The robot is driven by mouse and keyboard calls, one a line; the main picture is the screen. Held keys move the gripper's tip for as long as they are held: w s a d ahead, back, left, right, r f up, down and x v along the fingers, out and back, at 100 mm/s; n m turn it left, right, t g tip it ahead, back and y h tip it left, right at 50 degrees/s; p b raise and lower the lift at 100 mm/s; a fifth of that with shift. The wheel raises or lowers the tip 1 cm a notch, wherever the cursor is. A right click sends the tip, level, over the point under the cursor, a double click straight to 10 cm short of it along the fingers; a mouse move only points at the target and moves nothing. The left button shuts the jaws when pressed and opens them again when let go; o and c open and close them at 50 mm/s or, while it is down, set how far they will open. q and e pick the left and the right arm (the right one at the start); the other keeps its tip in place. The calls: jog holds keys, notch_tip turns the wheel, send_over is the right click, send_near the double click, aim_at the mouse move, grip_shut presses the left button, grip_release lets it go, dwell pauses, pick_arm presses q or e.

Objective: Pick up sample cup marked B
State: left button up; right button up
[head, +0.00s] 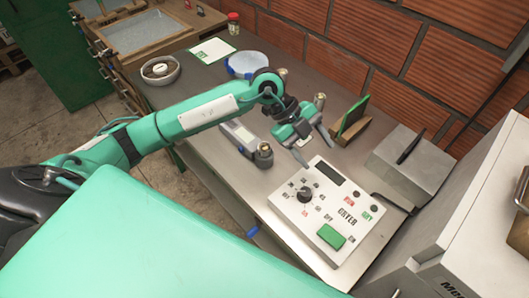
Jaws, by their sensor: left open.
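No letter B can be read on any cup from here. A small dark metal cup-like cylinder (264,155) stands on the grey table, left of and below my left gripper (315,148). A similar small cylinder (320,101) stands behind the gripper, and part of another (283,73) shows behind the arm. I cannot tell which one is marked B. My right gripper is out of view.
A grey device (239,137) lies beside the nearer cylinder. A green card in a wooden stand (352,117) and a grey box (408,165) are to the right. A blue-white dish (246,64), bowl (160,69) and red-lidded jar (233,23) stand further back. A brick wall (350,50) bounds the table.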

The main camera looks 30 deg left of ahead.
pick_arm(q)
jog(key=w+a+f+n+y, duration=0.1)
jog(key=w+a+n+y, duration=0.15)
jog(key=a+y, duration=0.45)
jog(key=n+y, duration=0.2)
send_near(264, 147)
jog(key=f, duration=0.1)
jog(key=f+p, duration=0.1)
jog(key=f, duration=0.1)
jog(key=a+f+p, duration=0.1)
jog(key=shift+s+f, duration=0.1)
jog(key=shift+f, duration=0.25)
jog(key=shift+d+f+p, duration=0.1)
jog(key=shift+f+p, duration=0.1)
jog(key=shift+p, duration=0.3)
jog(key=f, duration=0.1)
jog(key=f+p, duration=0.2)
jog(key=f, duration=0.1)
jog(key=shift+d+f, duration=0.1)
jog(key=shift+d, duration=0.25)
jog(key=shift+f, duration=0.3)
jog(key=c, duration=1.1)
